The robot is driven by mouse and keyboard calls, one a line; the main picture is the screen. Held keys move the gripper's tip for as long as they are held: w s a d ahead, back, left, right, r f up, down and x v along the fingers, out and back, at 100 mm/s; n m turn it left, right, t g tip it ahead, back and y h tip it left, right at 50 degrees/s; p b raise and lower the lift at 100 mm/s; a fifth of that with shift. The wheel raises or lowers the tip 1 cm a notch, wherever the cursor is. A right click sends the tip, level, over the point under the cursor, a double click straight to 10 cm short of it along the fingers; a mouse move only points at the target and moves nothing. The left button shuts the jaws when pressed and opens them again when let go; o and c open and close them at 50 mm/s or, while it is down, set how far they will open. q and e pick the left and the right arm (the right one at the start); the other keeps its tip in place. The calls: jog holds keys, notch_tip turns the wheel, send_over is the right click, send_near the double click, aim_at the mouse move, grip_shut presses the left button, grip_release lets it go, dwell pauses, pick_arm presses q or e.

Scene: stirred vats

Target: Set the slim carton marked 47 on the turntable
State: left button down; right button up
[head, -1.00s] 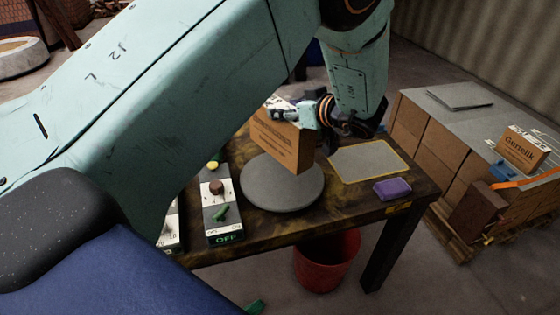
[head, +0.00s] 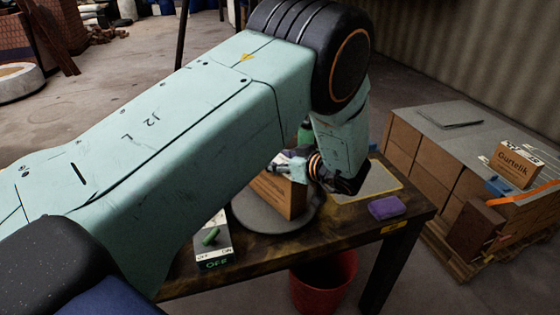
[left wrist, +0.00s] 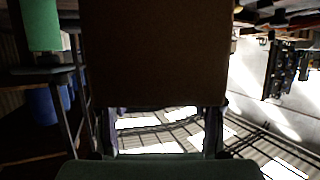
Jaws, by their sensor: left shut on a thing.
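A slim brown carton (head: 281,196) is upright over the round grey turntable (head: 250,215), its lower edge at or very near the plate. I cannot tell for sure whether it touches, and I cannot read a 47 on it. My left gripper (head: 300,168) is shut on the carton near its top. In the left wrist view the carton (left wrist: 155,55) fills the upper middle as a dark brown face, between the fingers (left wrist: 158,140). My left arm covers part of the turntable and carton in the head view. My right gripper is not in view.
A control box (head: 213,242) with a green switch, reading OFF, stands left of the turntable. A purple block (head: 387,207) and a grey yellow-edged mat (head: 380,182) lie to the right. A red bin (head: 323,280) stands below the table. Another carton (head: 515,166) sits on the stacked boxes at right.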

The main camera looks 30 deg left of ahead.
pick_arm(q)
jog(key=shift+s, duration=0.2)
jog(key=c, duration=0.8)
grip_release()
jog(key=shift+s, duration=0.1)
jog(key=o, duration=0.4)
jog(key=shift+w, duration=0.2)
jog(key=shift+c, duration=0.2)
jog(key=shift+f, duration=0.1)
